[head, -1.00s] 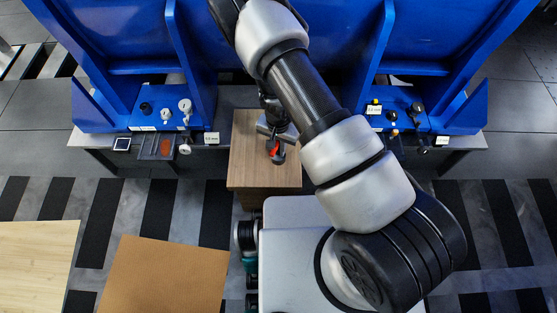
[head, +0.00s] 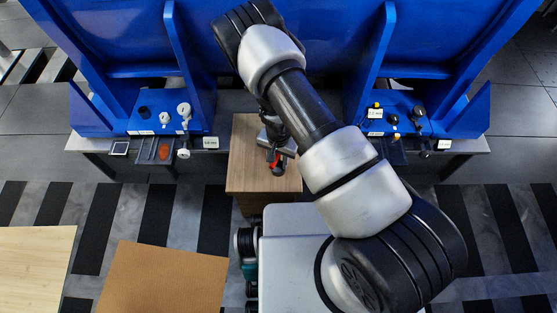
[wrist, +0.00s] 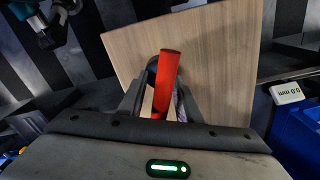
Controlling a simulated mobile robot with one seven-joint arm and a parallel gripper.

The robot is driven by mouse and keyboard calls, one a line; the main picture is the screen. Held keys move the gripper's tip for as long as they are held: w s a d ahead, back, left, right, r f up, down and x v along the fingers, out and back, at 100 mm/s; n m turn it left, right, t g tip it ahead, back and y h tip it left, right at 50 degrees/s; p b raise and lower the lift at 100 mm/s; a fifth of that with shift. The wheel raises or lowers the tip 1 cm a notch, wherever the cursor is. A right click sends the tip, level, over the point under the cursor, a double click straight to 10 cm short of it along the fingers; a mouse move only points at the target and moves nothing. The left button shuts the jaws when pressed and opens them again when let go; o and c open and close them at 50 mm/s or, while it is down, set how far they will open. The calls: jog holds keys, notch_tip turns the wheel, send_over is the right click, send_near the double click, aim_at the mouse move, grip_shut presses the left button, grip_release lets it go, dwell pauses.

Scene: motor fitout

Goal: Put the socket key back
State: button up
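The socket key (wrist: 165,80) shows as a long red handle in the wrist view, between the fingers of my gripper (wrist: 163,72). The fingers are closed around it; its far end is hidden. In the head view, my gripper (head: 276,166) is over the small wooden-topped cabinet (head: 245,178), with a bit of the red key (head: 273,160) showing at the fingers. Whether the key touches the wood is not clear.
A dark tool tray (head: 142,150) with an orange-brown patch lies on the left bench, near white knobs (head: 184,108). A size label (head: 210,143) stands by it; another (wrist: 287,92) shows in the wrist view. Blue bays flank the cabinet. A brown board (head: 165,280) lies front left.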

notch_tip(320, 180, up, 12)
jog(key=p, duration=0.3)
jog(key=shift+s+r+p, duration=0.15)
jog(key=shift+r+p, duration=0.05)
jog(key=shift+p, duration=0.15)
jog(key=shift+a+r, duration=0.1)
jog(key=shift+r, duration=0.2)
notch_tip(320, 180, up, 29)
jog(key=n+t+y, duration=0.2)
jog(key=y, duration=0.1)
jog(key=s+d+r+n+t+h, duration=0.1)
jog(key=s+d+r, duration=0.5)
jog(key=s+r, duration=0.2)
jog(key=s+d+r+n+t+h, duration=0.1)
jog(key=s+d+r+t+h, duration=0.1)
jog(key=s+d+r, duration=0.4)
notch_tip(320, 180, up, 4)
jog(key=s, duration=0.2)
jog(key=shift+s+d+r+n, duration=0.2)
jog(key=shift+s+d+n, duration=0.1)
jog(key=shift+d+n, duration=0.1)
